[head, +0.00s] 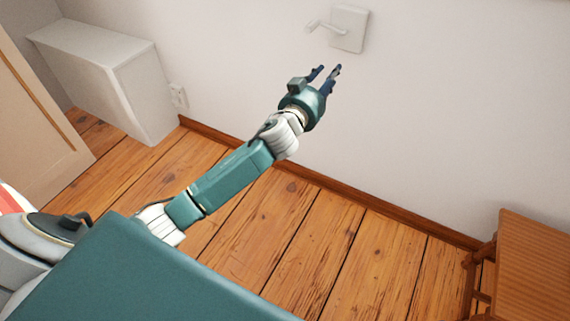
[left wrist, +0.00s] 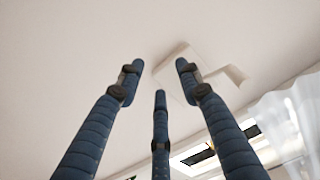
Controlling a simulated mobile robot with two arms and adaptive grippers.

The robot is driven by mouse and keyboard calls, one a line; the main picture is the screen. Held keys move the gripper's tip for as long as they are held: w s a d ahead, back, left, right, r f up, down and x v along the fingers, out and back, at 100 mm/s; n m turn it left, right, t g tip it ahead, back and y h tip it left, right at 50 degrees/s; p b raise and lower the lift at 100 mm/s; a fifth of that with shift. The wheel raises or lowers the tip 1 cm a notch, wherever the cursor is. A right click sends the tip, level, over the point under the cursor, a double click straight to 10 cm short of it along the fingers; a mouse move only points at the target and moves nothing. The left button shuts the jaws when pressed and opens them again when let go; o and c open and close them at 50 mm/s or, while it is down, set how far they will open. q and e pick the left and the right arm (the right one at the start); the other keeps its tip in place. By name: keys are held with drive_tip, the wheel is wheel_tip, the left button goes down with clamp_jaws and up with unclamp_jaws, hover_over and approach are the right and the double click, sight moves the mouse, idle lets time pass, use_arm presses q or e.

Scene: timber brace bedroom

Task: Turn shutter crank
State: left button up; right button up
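The shutter crank is a white square plate (head: 348,30) on the wall with a small white handle (head: 320,26) sticking out to its left, at the top of the head view. My left gripper (head: 328,71) is just below the crank in that view, its dark blue fingers pointing up toward it. The fingers are apart, with nothing between them. In the left wrist view the three fingers (left wrist: 158,80) are spread, and the pale crank (left wrist: 178,62) shows beyond them, partly hidden by the right finger. I see no contact between fingers and crank. My right gripper is not in view.
A white box-shaped unit (head: 110,85) stands against the wall at left, near a wall socket (head: 179,96) and a door (head: 35,110). A wooden piece of furniture (head: 540,265) is at lower right. A sheer curtain (left wrist: 285,125) hangs at right in the wrist view.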

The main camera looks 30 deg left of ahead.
use_arm(q)
drive_tip(key=s+p, duration=0.2)
drive_tip(key=s, duration=0.4)
drive_tip(key=s+a+f+g+p, duration=0.1)
drive_tip(key=s+f+g+p, duration=0.1)
drive_tip(key=f, duration=0.5)
drive_tip(key=s+a+f+g+p, duration=0.2)
drive_tip(key=s+f+p, duration=0.2)
drive_tip(key=f, duration=0.4)
drive_tip(key=s+a+f+g+y+p, duration=0.1)
drive_tip(key=s+f+g+p, duration=0.1)
drive_tip(key=f, duration=0.6)
drive_tip(key=shift+s+a+f+g+p, duration=0.2)
drive_tip(key=shift+s+g+p, duration=0.2)
drive_tip(key=shift+s+p, duration=0.7)
drive_tip(key=shift+w, duration=0.2)
drive_tip(key=shift+c, duration=0.5)
